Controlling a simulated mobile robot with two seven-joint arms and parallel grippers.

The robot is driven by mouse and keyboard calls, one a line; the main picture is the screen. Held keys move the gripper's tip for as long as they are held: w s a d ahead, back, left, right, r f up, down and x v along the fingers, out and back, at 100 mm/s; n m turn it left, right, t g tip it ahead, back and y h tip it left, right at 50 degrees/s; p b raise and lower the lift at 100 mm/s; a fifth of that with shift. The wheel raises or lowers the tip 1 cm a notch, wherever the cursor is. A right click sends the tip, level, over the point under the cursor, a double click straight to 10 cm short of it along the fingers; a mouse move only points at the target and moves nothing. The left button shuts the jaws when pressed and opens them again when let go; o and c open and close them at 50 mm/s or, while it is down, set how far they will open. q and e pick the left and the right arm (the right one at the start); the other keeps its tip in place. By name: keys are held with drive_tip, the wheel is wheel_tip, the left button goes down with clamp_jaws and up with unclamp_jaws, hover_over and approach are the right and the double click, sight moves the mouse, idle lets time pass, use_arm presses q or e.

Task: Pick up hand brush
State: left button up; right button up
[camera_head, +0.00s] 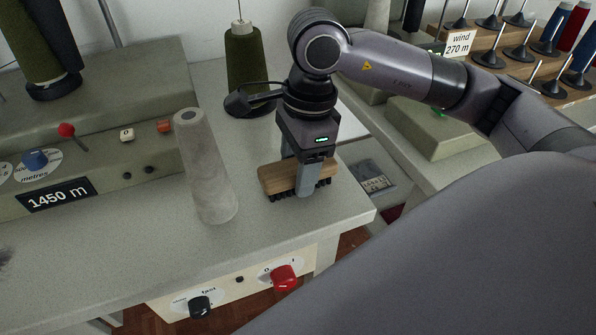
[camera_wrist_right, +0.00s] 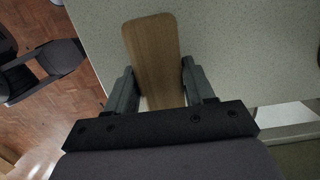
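The hand brush (camera_head: 275,178) has a flat wooden back and black bristles. It appears to rest bristles down near the right end of the speckled grey table. My right gripper (camera_head: 298,182) reaches down over it, one finger on each long side. In the right wrist view the brush's wooden back (camera_wrist_right: 155,60) lies between the fingers, slightly skewed to them. A thin light gap shows beside the left finger; contact at the other finger is hard to tell. Part of the brush is hidden behind the near finger. My left gripper is not in view.
A grey cone (camera_head: 206,165) stands upright left of the brush. A dark green thread spool (camera_head: 244,58) stands behind. A machine with a 1450 m display (camera_head: 60,194) is at left. The table's front panel has a red knob (camera_head: 284,277). The table's right edge is close by.

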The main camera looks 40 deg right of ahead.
drive_tip(key=shift+c, duration=1.2)
wheel_tip(320, 180, up, 20)
drive_tip(key=p, duration=0.5)
drive_tip(key=shift+o, duration=0.8)
